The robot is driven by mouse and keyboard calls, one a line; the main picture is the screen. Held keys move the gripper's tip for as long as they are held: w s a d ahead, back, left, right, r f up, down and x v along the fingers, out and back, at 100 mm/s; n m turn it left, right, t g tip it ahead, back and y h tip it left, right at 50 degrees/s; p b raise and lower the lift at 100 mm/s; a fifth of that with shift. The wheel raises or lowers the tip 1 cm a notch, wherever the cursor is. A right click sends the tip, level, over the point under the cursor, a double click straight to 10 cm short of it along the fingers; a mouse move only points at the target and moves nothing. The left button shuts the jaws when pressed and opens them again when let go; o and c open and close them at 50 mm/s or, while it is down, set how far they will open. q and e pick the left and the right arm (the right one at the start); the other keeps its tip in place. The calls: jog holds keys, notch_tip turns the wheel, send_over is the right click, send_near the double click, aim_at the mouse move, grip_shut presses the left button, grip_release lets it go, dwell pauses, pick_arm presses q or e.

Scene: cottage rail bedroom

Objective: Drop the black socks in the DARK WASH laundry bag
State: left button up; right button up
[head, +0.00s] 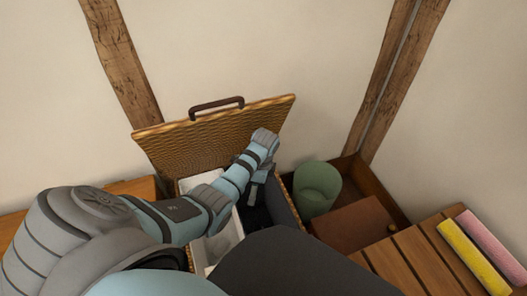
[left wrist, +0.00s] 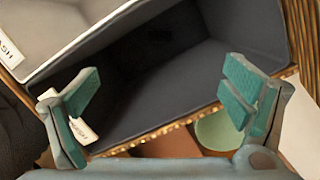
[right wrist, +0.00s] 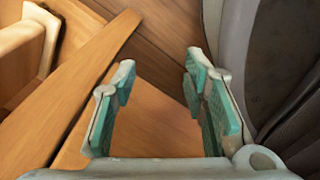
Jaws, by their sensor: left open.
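The wicker hamper (head: 210,147) stands with its lid raised against the wall. It holds a white-lined bag (head: 228,238) and a dark grey-lined bag (head: 288,202). My left gripper (head: 256,190) reaches over the dark bag. In the left wrist view my left gripper (left wrist: 165,95) is open and empty, its fingers above the dark bag's opening (left wrist: 195,75). A white label (left wrist: 84,131) is partly hidden behind one finger. I cannot make out the black socks; the bag's interior is very dark. My right gripper (right wrist: 160,75) is open and empty, seen only in its wrist view.
A green bin (head: 318,187) and a brown box (head: 352,227) stand right of the hamper. A slatted wooden bench (head: 425,262) at the right bears yellow (head: 474,257) and pink (head: 491,245) rolls. Wooden furniture (right wrist: 50,85) lies close to my right gripper.

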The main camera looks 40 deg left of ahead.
pick_arm(q)
notch_tip(320, 180, up, 6)
jog(key=shift+w+d, duration=0.2)
jog(key=shift+d, duration=0.2)
